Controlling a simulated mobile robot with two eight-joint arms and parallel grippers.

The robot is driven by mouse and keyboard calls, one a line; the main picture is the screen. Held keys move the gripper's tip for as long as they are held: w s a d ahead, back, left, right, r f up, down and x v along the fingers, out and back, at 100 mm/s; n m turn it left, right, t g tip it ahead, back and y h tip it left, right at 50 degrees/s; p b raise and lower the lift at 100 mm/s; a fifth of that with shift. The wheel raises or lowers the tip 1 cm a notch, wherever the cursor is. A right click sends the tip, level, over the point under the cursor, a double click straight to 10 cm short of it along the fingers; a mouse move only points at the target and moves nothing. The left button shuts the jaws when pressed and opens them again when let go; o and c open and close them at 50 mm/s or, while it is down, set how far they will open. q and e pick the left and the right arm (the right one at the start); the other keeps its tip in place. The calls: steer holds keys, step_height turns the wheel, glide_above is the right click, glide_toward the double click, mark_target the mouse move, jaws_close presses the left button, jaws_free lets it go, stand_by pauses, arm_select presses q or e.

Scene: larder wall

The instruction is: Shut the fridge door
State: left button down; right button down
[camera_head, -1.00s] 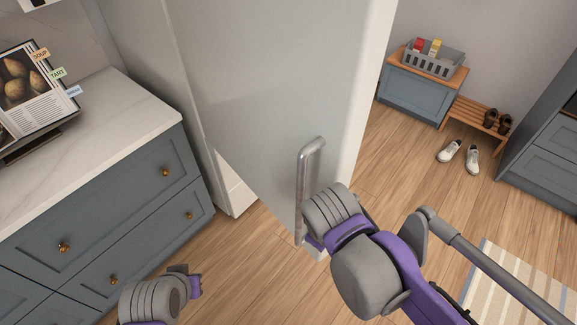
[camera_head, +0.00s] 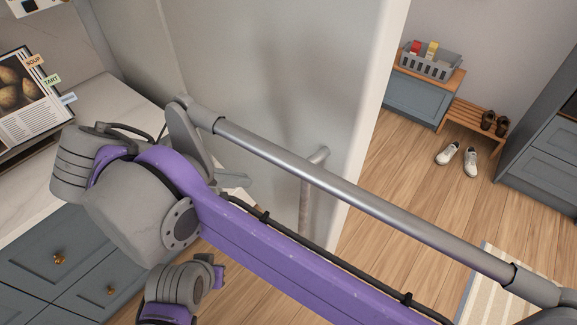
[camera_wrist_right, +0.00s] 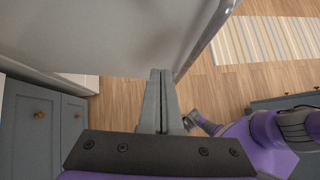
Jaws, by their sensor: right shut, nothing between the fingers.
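The fridge door (camera_head: 270,75) is a tall pale grey panel standing open, with an upright metal handle (camera_head: 306,195) near its right edge. In the right wrist view the door (camera_wrist_right: 100,35) fills the upper left and the handle (camera_wrist_right: 208,40) is to the right of the fingers. My right arm crosses in front of the door, hiding its lower part and part of the handle.
A counter (camera_head: 100,100) with blue-grey drawers (camera_head: 40,255) and an open cookbook (camera_head: 30,100) is at left. A bench with a basket (camera_head: 430,65), a shoe rack (camera_head: 470,125) and white shoes (camera_head: 450,153) are at the back right.

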glide_toward(297, 175)
step_height(297, 175, down, 4)
steer(key=shift+w+d+r, duration=0.2)
steer(key=shift+w+d, duration=0.8)
steer(key=shift+d, duration=0.15)
steer(key=shift+w+d+f+p, duration=0.1)
steer(key=shift+w+d+p, duration=0.2)
steer(key=shift+w+d, duration=0.1)
